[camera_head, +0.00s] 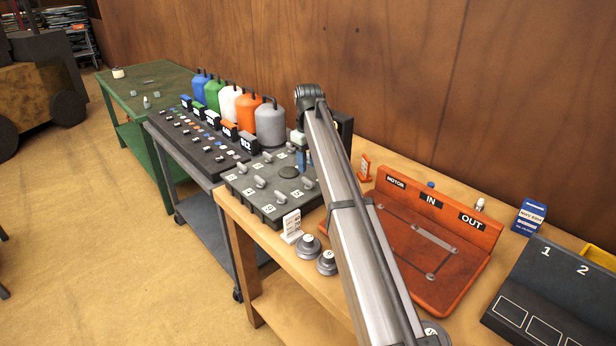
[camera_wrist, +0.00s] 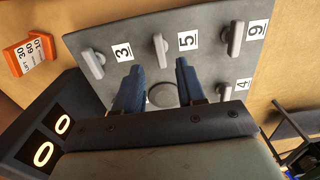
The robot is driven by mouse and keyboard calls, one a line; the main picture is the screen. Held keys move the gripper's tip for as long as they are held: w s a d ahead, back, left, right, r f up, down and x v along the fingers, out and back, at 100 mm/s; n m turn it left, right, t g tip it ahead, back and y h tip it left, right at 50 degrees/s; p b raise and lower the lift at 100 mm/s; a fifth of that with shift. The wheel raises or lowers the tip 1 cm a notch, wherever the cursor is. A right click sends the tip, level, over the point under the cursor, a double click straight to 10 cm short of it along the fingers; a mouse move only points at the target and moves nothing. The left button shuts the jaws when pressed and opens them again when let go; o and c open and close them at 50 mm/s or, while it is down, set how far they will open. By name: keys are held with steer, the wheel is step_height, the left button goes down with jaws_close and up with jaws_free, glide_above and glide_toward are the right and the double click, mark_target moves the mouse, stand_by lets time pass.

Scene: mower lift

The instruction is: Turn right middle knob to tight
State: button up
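A dark grey panel (camera_head: 262,207) with several light grey lever knobs and white number labels lies on the wooden bench; my arm covers its right part in the head view. In the wrist view the panel (camera_wrist: 205,22) shows a knob by label 3 (camera_wrist: 92,62), a knob by label 5 (camera_wrist: 160,50), a knob by label 4 (camera_wrist: 226,93) and one at upper right (camera_wrist: 236,38). My gripper (camera_wrist: 158,65) is open, its two blue fingers apart and empty. The knob by label 5 appears just past and between the fingertips. A round grey disc shows between the fingers.
A black display box (camera_wrist: 45,125) showing two zeros stands beside the panel. An orange sign (camera_wrist: 30,54) is near it. A white sign (camera_head: 291,226) and round weights (camera_head: 309,246) stand before the panel. A red board (camera_head: 455,272) lies to the right, coloured bottles (camera_head: 270,124) behind left.

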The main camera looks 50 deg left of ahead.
mark_target(308, 180)
steer(key=shift+f, duration=2.75)
steer(key=shift+c, duration=0.3)
jaws_close()
